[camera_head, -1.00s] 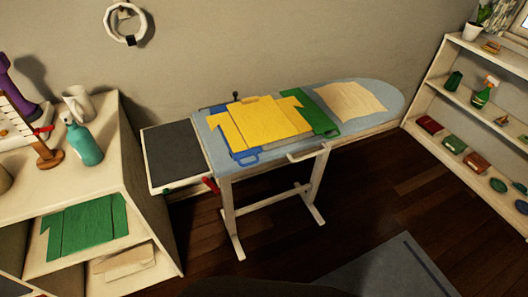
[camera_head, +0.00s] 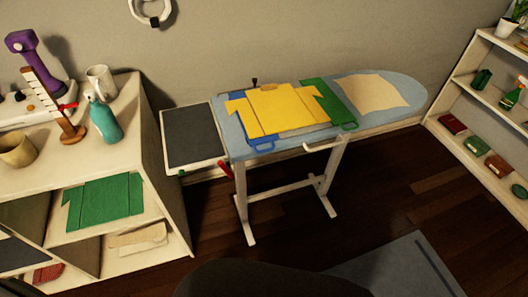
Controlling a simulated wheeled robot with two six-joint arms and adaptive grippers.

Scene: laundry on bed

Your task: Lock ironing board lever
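The ironing board (camera_head: 395,90) stands against the back wall on white legs, with a light blue top and a dark grey rest panel (camera_head: 192,135) at its left end. A red lever (camera_head: 226,171) shows under the board's left end, slanting down to the right. I cannot tell whether it is locked. A yellow shirt (camera_head: 275,108) lies on the board over blue and green folding pieces, and a cream cloth (camera_head: 372,93) lies to its right. Neither of my grippers is in view.
A white shelf unit (camera_head: 145,150) on the left holds a teal spray bottle (camera_head: 104,121), mugs, a purple object (camera_head: 35,55) and a folded green shirt (camera_head: 103,202). Another shelf (camera_head: 455,130) stands at the right. A grey-blue rug (camera_head: 400,268) lies on the otherwise clear dark wood floor.

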